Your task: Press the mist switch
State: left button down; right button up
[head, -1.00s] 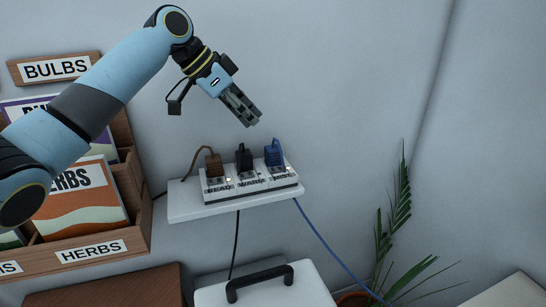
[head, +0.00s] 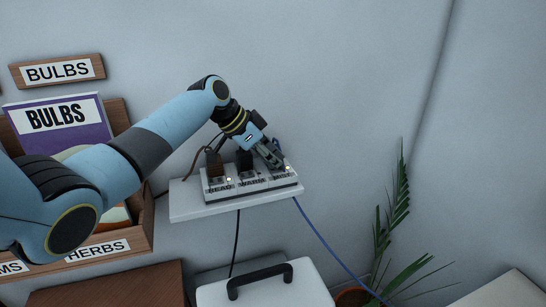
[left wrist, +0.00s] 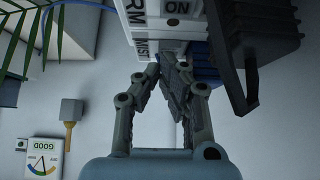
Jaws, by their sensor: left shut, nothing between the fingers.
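A white power strip (head: 248,193) lies on a small wall shelf, with labelled sections side by side. Its right section is the mist one; the MIST label (left wrist: 140,47) shows in the left wrist view beside my fingertips. My left gripper (head: 274,163) is shut and empty, its tips low over the strip's right end. It hides most of the blue plug, which shows behind the fingers in the left wrist view (left wrist: 206,70). The mist switch itself is hidden by the fingers, so I cannot tell contact. A small light (head: 289,168) glows at that end. My right gripper is out of view.
A brown plug (head: 214,162) and a black plug (head: 244,160) stand in the strip's other sections, close to my gripper. The shelf (head: 190,211) is narrow. A blue cord (head: 325,243) hangs down right, near a palm (head: 397,205). Seed racks stand at left.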

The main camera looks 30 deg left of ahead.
pick_arm(q)
jog(key=shift+s+a+f, duration=0.1)
jog(key=shift+s+f, duration=0.1)
jog(key=shift+f, duration=0.2)
jog(key=shift+w+r, duration=0.1)
jog(key=shift+w+d+r, duration=0.15)
jog(key=shift+w+d, duration=0.4)
jog(key=shift+r, duration=0.1)
